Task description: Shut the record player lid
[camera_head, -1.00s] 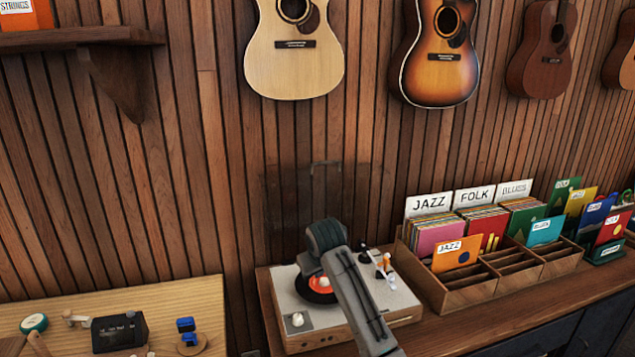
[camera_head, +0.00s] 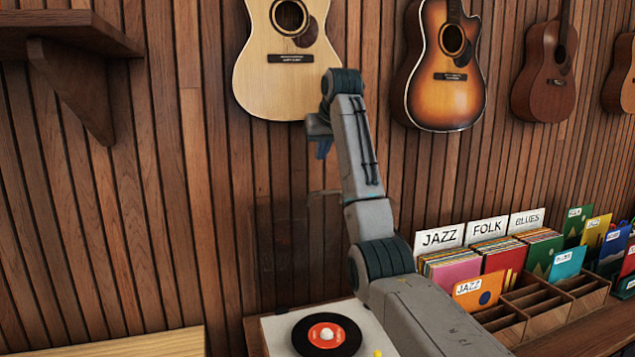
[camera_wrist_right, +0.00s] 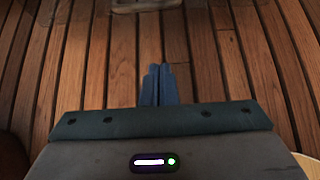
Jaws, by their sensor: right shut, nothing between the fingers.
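The record player (camera_head: 277,337) is at the bottom of the head view, with a black record (camera_head: 327,334) with a red label on it. Its see-through lid (camera_head: 285,245) stands open and upright behind it, faint against the slatted wall. My right gripper (camera_head: 323,150) is raised above the lid's top edge, just below the natural-wood guitar. In the right wrist view its blue fingers (camera_wrist_right: 158,85) are together and empty, with wall slats behind them. My right forearm hides the right part of the player. My left gripper is out of view.
A natural-wood guitar (camera_head: 287,70) and a sunburst guitar (camera_head: 445,75) hang on the wall near my arm. A wooden record crate (camera_head: 548,316) stands right of the player. A wall shelf (camera_head: 70,48) is at upper left.

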